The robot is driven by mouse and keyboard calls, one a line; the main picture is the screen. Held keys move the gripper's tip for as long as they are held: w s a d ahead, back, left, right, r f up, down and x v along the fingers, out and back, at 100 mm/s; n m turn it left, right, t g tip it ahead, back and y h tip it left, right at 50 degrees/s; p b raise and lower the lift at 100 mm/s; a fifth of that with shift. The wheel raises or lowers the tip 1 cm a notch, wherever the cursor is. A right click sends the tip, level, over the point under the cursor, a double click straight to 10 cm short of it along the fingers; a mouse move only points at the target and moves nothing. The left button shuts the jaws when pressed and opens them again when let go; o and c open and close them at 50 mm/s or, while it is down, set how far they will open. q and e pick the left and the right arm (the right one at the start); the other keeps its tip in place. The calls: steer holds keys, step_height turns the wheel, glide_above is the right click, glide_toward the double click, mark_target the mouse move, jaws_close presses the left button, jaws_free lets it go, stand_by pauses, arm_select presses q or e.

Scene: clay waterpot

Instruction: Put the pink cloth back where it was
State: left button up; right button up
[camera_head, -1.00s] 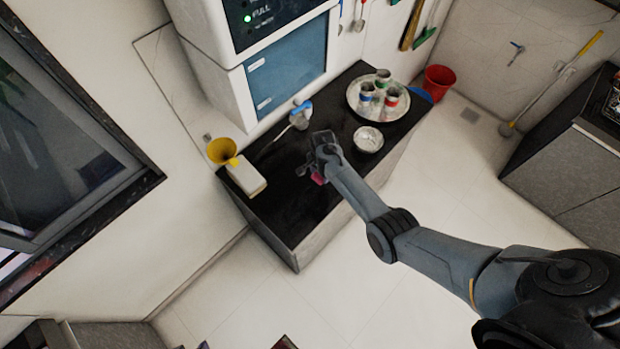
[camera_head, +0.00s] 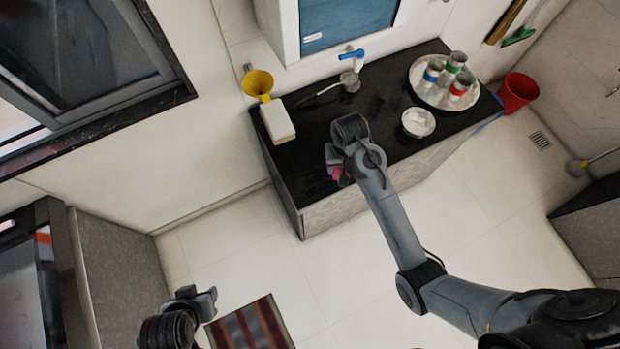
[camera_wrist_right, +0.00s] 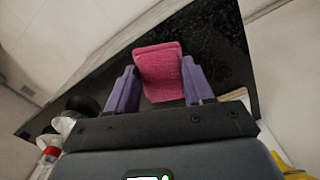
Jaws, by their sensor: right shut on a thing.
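The pink cloth (camera_wrist_right: 160,72) is a folded pad between the two purple fingers of my right gripper (camera_wrist_right: 160,88) in the right wrist view. In the head view a bit of the pink cloth (camera_head: 337,174) shows at the tip of my right gripper (camera_head: 335,165), over the front part of the black counter (camera_head: 300,165). The gripper is shut on it, and the gap between cloth and counter is hard to judge. My left gripper (camera_head: 195,298) shows at the lower left of the head view, away from the counter; its jaws are unclear.
A white block (camera_head: 278,122) and yellow funnel (camera_head: 258,83) stand at the counter's left end. A tap (camera_head: 351,56) is at the back. A striped mat (camera_head: 250,325) lies on the floor.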

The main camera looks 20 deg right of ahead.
mark_target(337, 171)
steer(key=f, duration=0.1)
steer(key=a+f, duration=0.1)
steer(key=f, duration=0.1)
steer(key=shift+s+a+f+b, duration=0.15)
steer(key=shift+b, duration=0.2)
steer(key=w+a+f, duration=0.2)
steer(key=w+a+f+b, duration=0.1)
steer(key=w+a+f, duration=0.1)
steer(key=w, duration=0.1)
steer(key=w+a+f, duration=0.2)
steer(key=w, duration=0.1)
steer(key=shift+w+f+b, duration=0.15)
steer(key=shift+w+b, duration=0.1)
steer(key=shift+b, duration=0.1)
step_height(337, 171, down, 3)
steer(key=shift+f, duration=0.5)
steer(key=shift+f+b, duration=0.15)
steer(key=shift+b, duration=0.2)
steer(key=o, duration=1)
